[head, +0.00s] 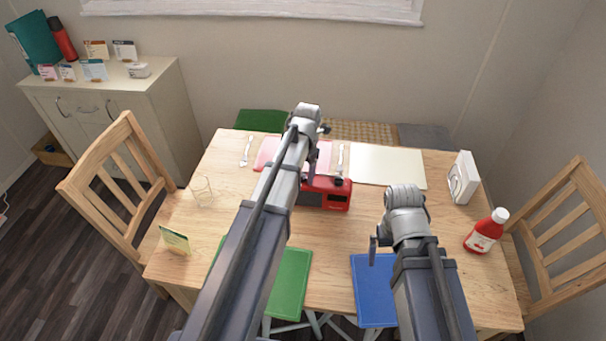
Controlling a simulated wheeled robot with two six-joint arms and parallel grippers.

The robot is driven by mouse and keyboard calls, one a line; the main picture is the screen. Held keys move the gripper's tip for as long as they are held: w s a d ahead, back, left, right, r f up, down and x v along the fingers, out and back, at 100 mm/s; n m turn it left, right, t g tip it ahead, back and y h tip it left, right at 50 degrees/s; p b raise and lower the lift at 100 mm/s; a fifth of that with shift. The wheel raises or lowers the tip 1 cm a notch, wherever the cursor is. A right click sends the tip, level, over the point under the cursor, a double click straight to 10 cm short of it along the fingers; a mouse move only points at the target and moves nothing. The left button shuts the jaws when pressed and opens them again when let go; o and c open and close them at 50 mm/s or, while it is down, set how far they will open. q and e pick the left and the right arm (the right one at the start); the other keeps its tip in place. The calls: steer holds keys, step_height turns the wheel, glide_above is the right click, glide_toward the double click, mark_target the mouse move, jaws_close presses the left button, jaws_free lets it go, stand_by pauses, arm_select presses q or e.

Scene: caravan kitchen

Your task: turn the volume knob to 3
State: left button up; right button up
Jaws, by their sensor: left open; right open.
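A red radio (338,202) stands on the wooden table, with a dark front panel and a dark knob (339,181) on top near its right end. The number at the knob is too small to read. My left arm reaches across the table and covers the left part of the radio. My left gripper (311,165) is open, just behind and above the radio, left of the knob and partly hidden by its own arm. My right gripper (374,248) is open and empty, over the table to the front right of the radio.
The table (350,265) also holds a pink placemat (265,152), cutlery, a cream board (388,166), a glass (203,191), a small card (175,240), a white napkin holder (463,178) and a red bottle (486,232). Chairs surround it.

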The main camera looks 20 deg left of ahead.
arm_select(q)
jaws_close()
stand_by(0.3)
steer(key=shift+m, duration=0.3)
